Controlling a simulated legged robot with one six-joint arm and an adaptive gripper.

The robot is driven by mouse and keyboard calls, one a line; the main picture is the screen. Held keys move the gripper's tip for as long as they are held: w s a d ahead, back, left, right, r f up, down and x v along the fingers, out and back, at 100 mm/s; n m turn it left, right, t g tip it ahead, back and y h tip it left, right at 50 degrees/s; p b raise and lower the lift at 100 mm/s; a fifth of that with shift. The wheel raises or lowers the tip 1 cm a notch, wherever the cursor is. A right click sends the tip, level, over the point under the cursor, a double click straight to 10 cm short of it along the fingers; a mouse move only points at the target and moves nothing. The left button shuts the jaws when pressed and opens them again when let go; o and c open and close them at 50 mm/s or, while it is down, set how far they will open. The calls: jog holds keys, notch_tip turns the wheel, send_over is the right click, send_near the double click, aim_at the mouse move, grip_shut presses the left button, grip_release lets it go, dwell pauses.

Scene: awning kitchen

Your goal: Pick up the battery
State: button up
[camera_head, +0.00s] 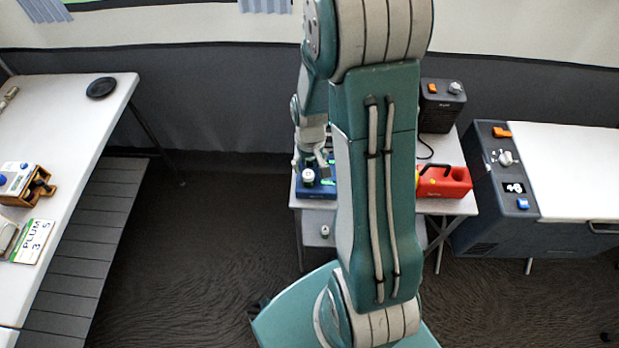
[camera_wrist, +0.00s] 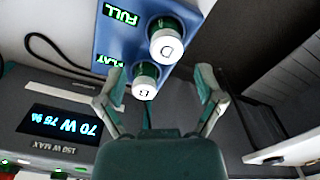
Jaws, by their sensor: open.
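A blue charger (camera_wrist: 118,52) holds two upright green batteries with white tops. The farther battery (camera_wrist: 165,44) stands beside a display reading FULL. The nearer battery (camera_wrist: 146,80) stands beside a partly hidden display that seems to read FLAT. My gripper (camera_wrist: 163,92) is open and empty; its fingers are spread to either side of the nearer battery in the wrist view. I cannot tell whether they touch it. In the head view the charger (camera_head: 316,191) sits on the small white table, with one battery (camera_head: 308,177) showing, and my gripper (camera_head: 311,160) is just above it.
A grey power unit (camera_wrist: 62,121) with a lit display is close on the left in the wrist view. A red-yellow device (camera_head: 445,182) and dark box (camera_head: 440,108) share the table. A small item (camera_head: 324,231) sits on the lower shelf. Floor at left is clear.

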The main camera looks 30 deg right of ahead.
aim_at(308, 174)
jog(key=f, duration=0.3)
jog(key=shift+s+a+f, duration=0.15)
jog(key=shift+a+f, duration=0.2)
jog(key=shift+f, duration=0.05)
jog(key=shift+a+f, duration=0.15)
jog(key=shift+d, duration=0.2)
jog(key=c, duration=1.1)
jog(key=shift+c, duration=0.2)
